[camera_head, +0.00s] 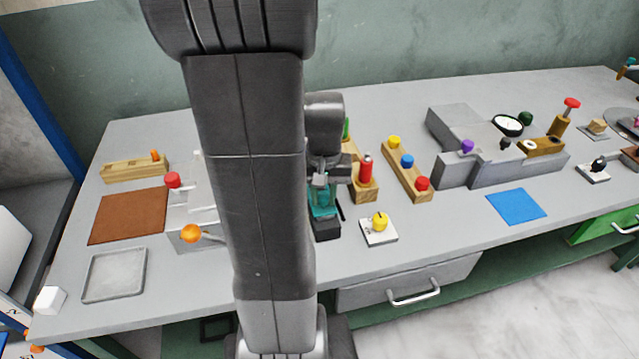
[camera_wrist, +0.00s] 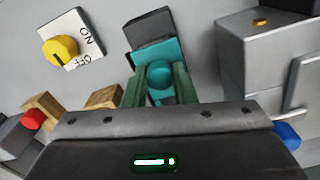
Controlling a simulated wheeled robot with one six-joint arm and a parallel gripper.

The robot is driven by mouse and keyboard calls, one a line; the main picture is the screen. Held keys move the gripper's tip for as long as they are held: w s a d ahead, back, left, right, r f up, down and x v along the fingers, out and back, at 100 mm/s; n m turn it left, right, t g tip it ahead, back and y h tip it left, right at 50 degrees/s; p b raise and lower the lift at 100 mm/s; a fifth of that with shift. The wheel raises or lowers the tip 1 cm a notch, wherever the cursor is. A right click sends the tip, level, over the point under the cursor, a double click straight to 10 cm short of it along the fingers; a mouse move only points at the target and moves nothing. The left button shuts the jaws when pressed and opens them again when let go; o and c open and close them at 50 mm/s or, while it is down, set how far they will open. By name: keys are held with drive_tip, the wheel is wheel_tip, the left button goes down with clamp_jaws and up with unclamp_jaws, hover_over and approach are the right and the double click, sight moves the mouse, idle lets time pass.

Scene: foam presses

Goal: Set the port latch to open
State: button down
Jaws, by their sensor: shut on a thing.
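A teal device with a round teal knob (camera_wrist: 160,76) stands on a dark grey base (camera_wrist: 156,32). I take it to be the port latch, though no label shows. In the head view its teal body (camera_head: 322,208) is near the table's front, just right of my arm. My gripper (camera_wrist: 160,92) is shut on the teal knob, with one finger on each side. In the head view my gripper (camera_head: 321,182) is above the teal body. The knob's lower part is hidden behind my gripper's palm, and I cannot tell the latch's setting.
A yellow knob (camera_head: 380,221) on a white ON/OFF plate (camera_wrist: 84,40) sits close by. A wooden block with a red-topped cylinder (camera_head: 366,169) stands behind it. A grey box with an orange ball (camera_head: 190,233) is left of my arm. A blue mat (camera_head: 516,206) lies right.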

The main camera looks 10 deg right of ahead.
drive_tip(key=shift+s, duration=0.25)
drive_tip(key=c, duration=1.2)
unclamp_jaws()
drive_tip(key=shift+s, duration=0.1)
wheel_tip(320, 180, up, 14)
drive_tip(key=shift+f, duration=0.1)
wheel_tip(320, 180, down, 14)
drive_tip(key=shift+r, duration=0.15)
drive_tip(key=shift+w, duration=0.45)
